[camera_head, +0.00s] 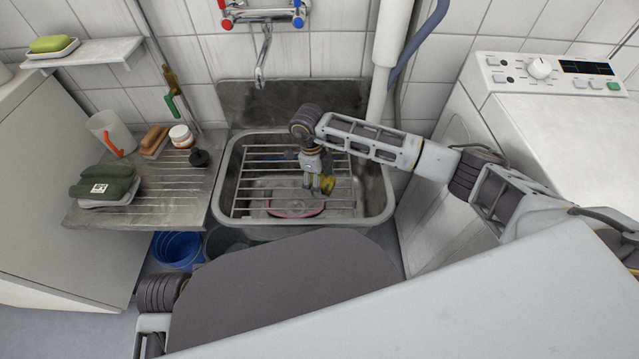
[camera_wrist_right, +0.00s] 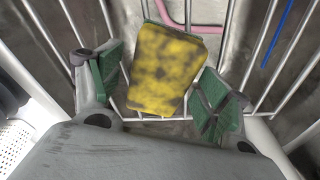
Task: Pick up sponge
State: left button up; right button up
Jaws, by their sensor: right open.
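The sponge (camera_wrist_right: 165,70) is a yellow block with dark blotches. It lies on the wire rack (camera_head: 240,190) over the sink, and a small part of the sponge shows in the head view (camera_head: 328,184). My right gripper (camera_head: 318,188) points down over the sink. In the wrist view my right gripper (camera_wrist_right: 160,95) is open, with one green-padded finger on each side of the sponge. My left gripper is not in view.
The metal sink (camera_head: 375,205) has raised rims around the rack. A pink-rimmed item (camera_head: 295,212) lies in the sink. The tap (camera_head: 263,60) hangs behind. A drainboard (camera_head: 190,205) with several items is at left, a washing machine (camera_head: 545,115) at right.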

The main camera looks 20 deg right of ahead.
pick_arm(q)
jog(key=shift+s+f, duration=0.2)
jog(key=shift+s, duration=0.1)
pick_arm(e)
jog(key=c, duration=0.7)
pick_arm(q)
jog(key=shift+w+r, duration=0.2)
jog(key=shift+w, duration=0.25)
pick_arm(e)
jog(key=shift+c, duration=0.7)
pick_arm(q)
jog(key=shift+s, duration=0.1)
pick_arm(e)
jog(key=shift+r, duration=0.2)
